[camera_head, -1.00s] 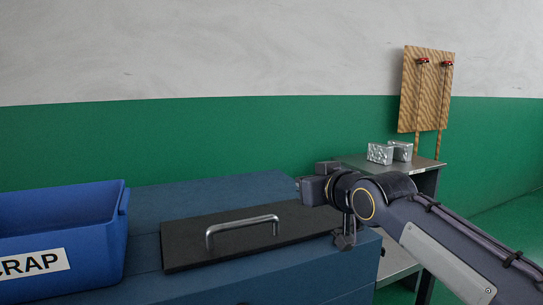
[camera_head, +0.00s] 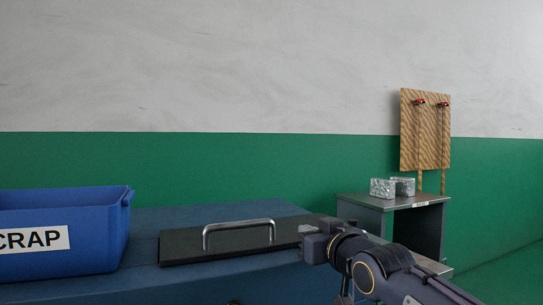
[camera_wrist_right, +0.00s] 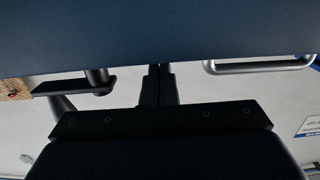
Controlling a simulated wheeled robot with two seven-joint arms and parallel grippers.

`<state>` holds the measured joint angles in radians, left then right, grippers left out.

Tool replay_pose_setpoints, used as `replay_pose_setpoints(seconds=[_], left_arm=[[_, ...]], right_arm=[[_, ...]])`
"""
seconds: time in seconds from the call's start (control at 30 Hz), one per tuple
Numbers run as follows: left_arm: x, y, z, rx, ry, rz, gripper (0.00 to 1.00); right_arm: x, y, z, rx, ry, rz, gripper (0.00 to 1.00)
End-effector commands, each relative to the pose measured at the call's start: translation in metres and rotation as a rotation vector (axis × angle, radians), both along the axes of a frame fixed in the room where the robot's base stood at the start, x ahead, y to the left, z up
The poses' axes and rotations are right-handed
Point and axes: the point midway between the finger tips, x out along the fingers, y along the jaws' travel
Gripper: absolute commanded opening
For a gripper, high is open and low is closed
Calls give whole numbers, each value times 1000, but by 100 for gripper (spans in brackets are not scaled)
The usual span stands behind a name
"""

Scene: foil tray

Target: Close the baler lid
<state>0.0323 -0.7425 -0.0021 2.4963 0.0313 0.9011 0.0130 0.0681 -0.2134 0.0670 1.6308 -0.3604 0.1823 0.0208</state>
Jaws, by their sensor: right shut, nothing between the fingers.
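The baler lid (camera_head: 190,248) is a dark flat plate with a silver bar handle (camera_head: 240,225). It lies flat on top of the blue baler (camera_head: 150,217) in the head view. My right gripper (camera_head: 312,246) is at the right end of the lid and covers part of that corner. I cannot tell whether it touches the lid. In the right wrist view its fingers (camera_wrist_right: 158,85) are together and empty, close to a dark blue surface (camera_wrist_right: 150,35). A silver bar (camera_wrist_right: 258,67) shows to the right of them. My left gripper is not in view.
A blue bin marked SCRAP (camera_head: 80,262) stands at the left. A grey stand (camera_head: 420,203) at the right holds silvery blocks (camera_head: 383,188). A wooden board (camera_head: 424,130) with red-topped tools is on the wall behind. The space above the lid is clear.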

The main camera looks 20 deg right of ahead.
Motion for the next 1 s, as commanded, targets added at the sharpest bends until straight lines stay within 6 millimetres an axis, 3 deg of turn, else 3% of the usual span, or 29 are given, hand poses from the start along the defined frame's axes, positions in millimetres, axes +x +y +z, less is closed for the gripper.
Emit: replay_pose_setpoints(seconds=[0.13,0.5,0.87,1.0], left_arm=[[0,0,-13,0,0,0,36],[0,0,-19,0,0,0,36],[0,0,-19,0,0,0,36],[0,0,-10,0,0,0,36]], right_arm=[[-1,0,-15,0,0,-1,0],[0,0,-28,1,14,0,0],[1,-1,-30,2,17,-2,0],[2,-2,-19,2,14,-3,0]])
